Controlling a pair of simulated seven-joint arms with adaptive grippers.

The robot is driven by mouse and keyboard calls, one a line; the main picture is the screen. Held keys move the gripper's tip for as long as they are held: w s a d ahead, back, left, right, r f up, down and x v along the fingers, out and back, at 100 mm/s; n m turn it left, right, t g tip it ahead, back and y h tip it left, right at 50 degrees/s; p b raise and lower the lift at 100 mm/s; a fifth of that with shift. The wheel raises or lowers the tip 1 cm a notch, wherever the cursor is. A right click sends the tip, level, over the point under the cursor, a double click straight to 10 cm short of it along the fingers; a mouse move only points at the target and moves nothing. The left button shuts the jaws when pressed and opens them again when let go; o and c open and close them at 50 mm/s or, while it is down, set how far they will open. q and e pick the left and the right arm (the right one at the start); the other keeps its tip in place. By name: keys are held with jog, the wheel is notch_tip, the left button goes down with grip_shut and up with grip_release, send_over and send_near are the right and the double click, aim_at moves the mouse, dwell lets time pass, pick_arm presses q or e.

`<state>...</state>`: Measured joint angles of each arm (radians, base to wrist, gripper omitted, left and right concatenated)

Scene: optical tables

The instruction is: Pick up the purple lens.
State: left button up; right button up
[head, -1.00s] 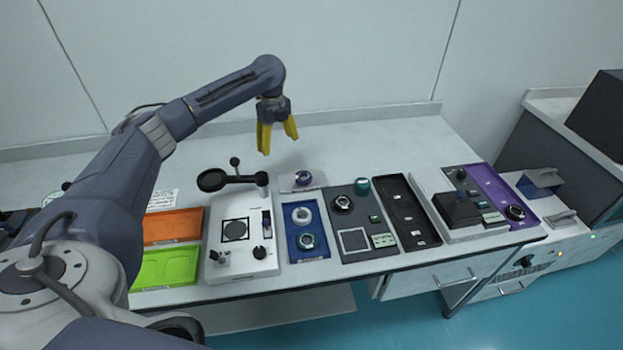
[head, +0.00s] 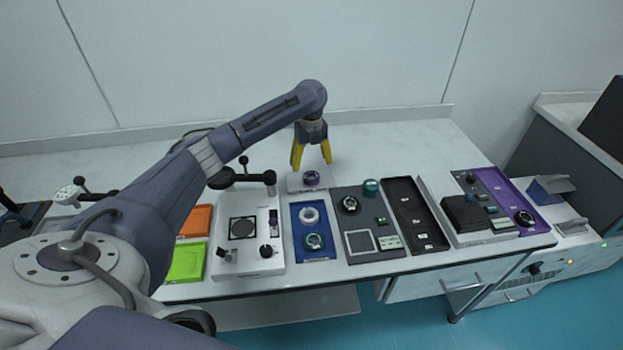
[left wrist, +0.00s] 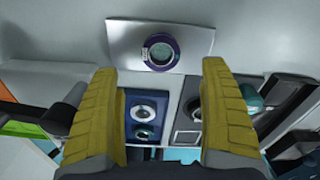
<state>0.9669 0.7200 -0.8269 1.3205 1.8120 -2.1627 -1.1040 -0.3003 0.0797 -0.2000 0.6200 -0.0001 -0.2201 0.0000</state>
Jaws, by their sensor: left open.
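The purple lens (head: 311,177) is a small round piece with a purple rim on a small white stand (head: 295,184) at the back of the row of trays. In the left wrist view the lens (left wrist: 160,51) lies on the pale plate (left wrist: 199,38), beyond the fingertips and midway between them. My left gripper (head: 312,167) has yellow fingers that are spread apart and empty, just above and behind the lens in the head view. It also shows in the left wrist view (left wrist: 160,75). My right gripper is not in view.
A blue tray (head: 314,255) with round parts and a dark grey tray (head: 362,198) stand in front of the stand. The table behind is clear.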

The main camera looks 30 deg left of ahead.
aim_at(312, 177)
pick_arm(q)
jog(key=shift+d+f, duration=0.15)
jog(key=shift+f, duration=3.45)
jog(key=c, duration=1.5)
jog(key=shift+r, duration=0.15)
